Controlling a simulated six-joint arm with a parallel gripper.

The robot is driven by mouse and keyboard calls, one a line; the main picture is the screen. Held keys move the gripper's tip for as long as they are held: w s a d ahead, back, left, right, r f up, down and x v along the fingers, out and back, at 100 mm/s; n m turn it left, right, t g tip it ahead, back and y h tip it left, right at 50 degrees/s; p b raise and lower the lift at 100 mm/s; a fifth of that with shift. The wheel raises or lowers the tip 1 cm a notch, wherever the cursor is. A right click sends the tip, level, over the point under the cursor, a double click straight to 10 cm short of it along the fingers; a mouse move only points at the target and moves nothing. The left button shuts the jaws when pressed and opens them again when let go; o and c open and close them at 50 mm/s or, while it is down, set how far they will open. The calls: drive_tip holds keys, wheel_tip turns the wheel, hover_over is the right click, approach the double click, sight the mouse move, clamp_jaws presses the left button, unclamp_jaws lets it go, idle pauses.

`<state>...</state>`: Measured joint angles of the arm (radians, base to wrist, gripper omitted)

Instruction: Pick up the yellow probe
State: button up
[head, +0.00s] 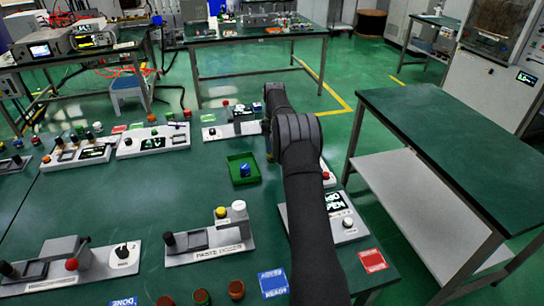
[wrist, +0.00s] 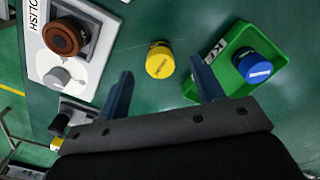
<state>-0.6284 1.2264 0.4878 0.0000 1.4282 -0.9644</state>
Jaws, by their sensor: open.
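The yellow probe (wrist: 159,61) stands on the green table in the wrist view, seen from above as a round yellow cap with dark lettering. My gripper (wrist: 161,72) is open, with one blue-grey finger to the left of the probe and one to the right. The probe lies between and slightly beyond the fingertips in the picture, with visible gaps on both sides; the height between them cannot be told.
A green tray (wrist: 202,81) holding a blue probe (wrist: 254,68) is close to the right finger; the tray also shows in the head view (head: 233,161). A white polish panel with a brown knob (wrist: 66,37) is at left. Other stations line the table (head: 105,205).

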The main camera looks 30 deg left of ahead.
drive_tip(key=f, duration=0.2)
drive_tip(key=a+f, duration=0.1)
drive_tip(key=f, duration=0.2)
drive_tip(key=shift+w+f, duration=0.1)
drive_tip(key=c, duration=1.3)
drive_tip(key=shift+o, duration=0.2)
drive_tip(key=shift+r, duration=0.8)
wheel_tip(320, 180, up, 3)
drive_tip(key=shift+f, duration=0.1)
drive_tip(key=w+d+r, duration=0.1)
drive_tip(key=d+r, duration=0.5)
drive_tip(key=d, duration=0.5)
drive_tip(key=shift+d+r, duration=0.35)
